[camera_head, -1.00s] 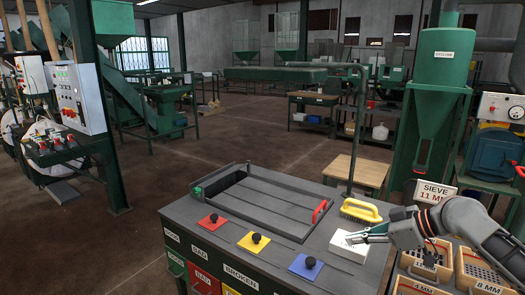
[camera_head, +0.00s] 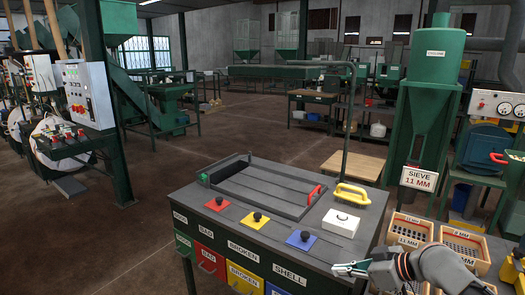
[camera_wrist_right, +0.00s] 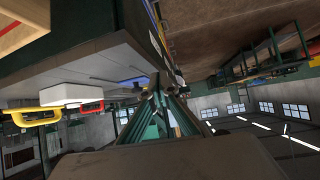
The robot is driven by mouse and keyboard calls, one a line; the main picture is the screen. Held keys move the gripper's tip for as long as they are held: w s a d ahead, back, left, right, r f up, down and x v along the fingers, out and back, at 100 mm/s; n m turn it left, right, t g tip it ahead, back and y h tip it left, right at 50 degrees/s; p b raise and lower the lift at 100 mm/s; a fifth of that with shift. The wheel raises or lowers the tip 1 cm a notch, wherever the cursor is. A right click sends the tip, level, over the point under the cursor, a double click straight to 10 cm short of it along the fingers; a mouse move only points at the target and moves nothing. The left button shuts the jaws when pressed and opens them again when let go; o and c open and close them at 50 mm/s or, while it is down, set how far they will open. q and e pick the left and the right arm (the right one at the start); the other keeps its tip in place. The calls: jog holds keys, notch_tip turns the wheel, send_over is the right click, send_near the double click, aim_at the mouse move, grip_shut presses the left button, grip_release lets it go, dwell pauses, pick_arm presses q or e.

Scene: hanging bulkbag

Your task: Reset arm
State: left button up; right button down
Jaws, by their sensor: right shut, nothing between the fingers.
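My right gripper (camera_head: 352,268) is shut and empty, near the front right corner of the grey sorting table (camera_head: 215,192). It comes in from the lower right in the head view. In the right wrist view its fingers (camera_wrist_right: 160,100) point away from the camera, close together, beside the table's edge. My left gripper is in neither view.
On the table are a white box (camera_head: 341,222), a yellow-handled brush (camera_head: 352,194), a tray with a red handle (camera_head: 314,194), and red (camera_head: 217,203), yellow (camera_head: 255,220) and blue (camera_head: 300,239) plates with black knobs. Wooden sieve boxes (camera_head: 410,229) stand at the right.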

jog(key=s+a+f+m+t, duration=0.1)
jog(key=s+f, duration=0.2)
jog(key=f, duration=0.2)
jog(key=s+a+f+m, duration=0.1)
jog(key=s+a+f, duration=0.15)
jog(key=f, duration=0.25)
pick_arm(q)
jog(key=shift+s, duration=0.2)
pick_arm(e)
jog(key=s+f+m+t+h, duration=0.1)
jog(key=s+f+h, duration=0.1)
jog(key=s+f, duration=0.2)
jog(key=s+d+f+m+t+h, duration=0.1)
jog(key=s+f, duration=0.4)
jog(key=s, duration=0.6)
jog(key=s+d+f+m+h, duration=0.1)
jog(key=s+f, duration=0.3)
jog(key=s, duration=0.4)
jog(key=shift+d+f+m+t+h, duration=0.3)
jog(key=shift+f+t+h, duration=0.1)
jog(key=shift+h, duration=0.5)
jog(key=shift+w+a, duration=0.1)
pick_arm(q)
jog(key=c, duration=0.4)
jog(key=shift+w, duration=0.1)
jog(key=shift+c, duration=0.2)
